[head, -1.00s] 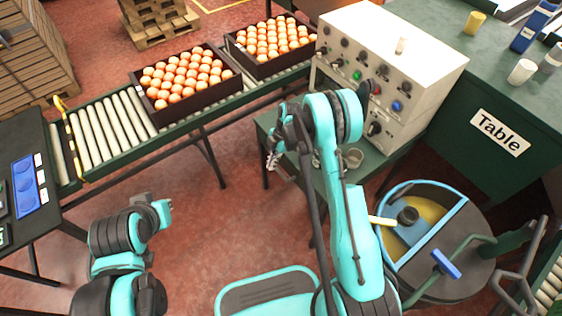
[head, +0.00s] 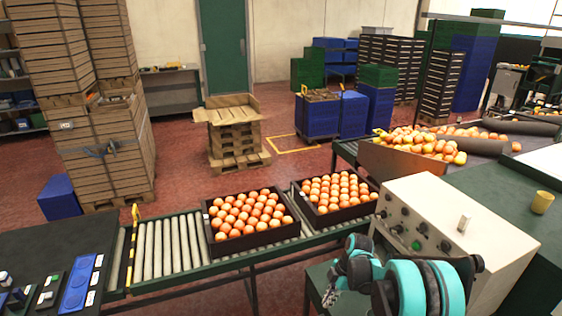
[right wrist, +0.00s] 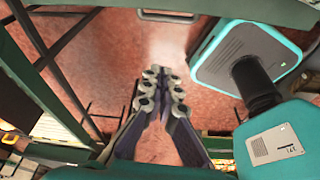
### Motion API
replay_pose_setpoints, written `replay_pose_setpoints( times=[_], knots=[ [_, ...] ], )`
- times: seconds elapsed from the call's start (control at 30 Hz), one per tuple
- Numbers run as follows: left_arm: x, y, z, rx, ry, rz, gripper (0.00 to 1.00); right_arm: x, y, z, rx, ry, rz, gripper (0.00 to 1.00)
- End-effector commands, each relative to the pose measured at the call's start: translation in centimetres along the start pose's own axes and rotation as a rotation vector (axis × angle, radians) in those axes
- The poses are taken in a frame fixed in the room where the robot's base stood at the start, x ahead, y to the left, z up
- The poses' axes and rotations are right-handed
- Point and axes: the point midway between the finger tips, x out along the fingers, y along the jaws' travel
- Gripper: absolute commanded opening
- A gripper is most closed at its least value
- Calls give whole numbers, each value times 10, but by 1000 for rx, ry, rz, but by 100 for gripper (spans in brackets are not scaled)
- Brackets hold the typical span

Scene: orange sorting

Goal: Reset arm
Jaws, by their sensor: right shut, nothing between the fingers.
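My right gripper (head: 332,297) hangs at the bottom of the head view, beside the control box, at the end of my teal and black right arm. In the right wrist view its two fingers (right wrist: 161,92) point away from the camera with their tips close together. The gripper is shut and empty, above the reddish floor. My left arm and gripper are outside both current views.
Two dark crates of oranges (head: 207,226) (head: 297,197) stand on the roller conveyor (head: 160,252). The control box (head: 455,225) is close to my right arm. Wooden pallets (head: 235,140) and stacked crates (head: 105,150) stand behind, with open floor between.

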Motion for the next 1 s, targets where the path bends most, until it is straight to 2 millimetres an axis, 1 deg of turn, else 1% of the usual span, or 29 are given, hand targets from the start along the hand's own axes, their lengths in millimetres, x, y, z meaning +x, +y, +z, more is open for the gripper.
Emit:
replay_pose_setpoints(
  times=[0.03,0.07,0.1,0.2,0.3,0.4,0.5,0.6,0.73,0.8,0.9,1.0],
  knots=[
    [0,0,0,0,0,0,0,-20,-6,-9,64,-17,21,0],
    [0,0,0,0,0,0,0,-31,-9,-13,110,-28,39,0],
    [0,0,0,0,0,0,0,-47,-15,-19,177,-43,63,0],
    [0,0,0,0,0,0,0,-83,-31,-34,346,-71,131,0],
    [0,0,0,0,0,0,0,-114,-51,-48,512,-88,204,0],
    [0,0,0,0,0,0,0,-139,-75,-60,674,-92,282,0],
    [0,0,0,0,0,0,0,-160,-100,-72,832,-81,365,0],
    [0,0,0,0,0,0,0,-175,-127,-81,986,-56,450,0],
    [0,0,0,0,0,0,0,-186,-163,-89,1179,0,559,0],
    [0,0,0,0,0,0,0,-188,-182,-93,1276,41,616,0],
    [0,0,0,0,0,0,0,-188,-204,-95,1400,105,686,0],
    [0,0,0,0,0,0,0,-186,-219,-96,1495,165,739,0]
  ],
)
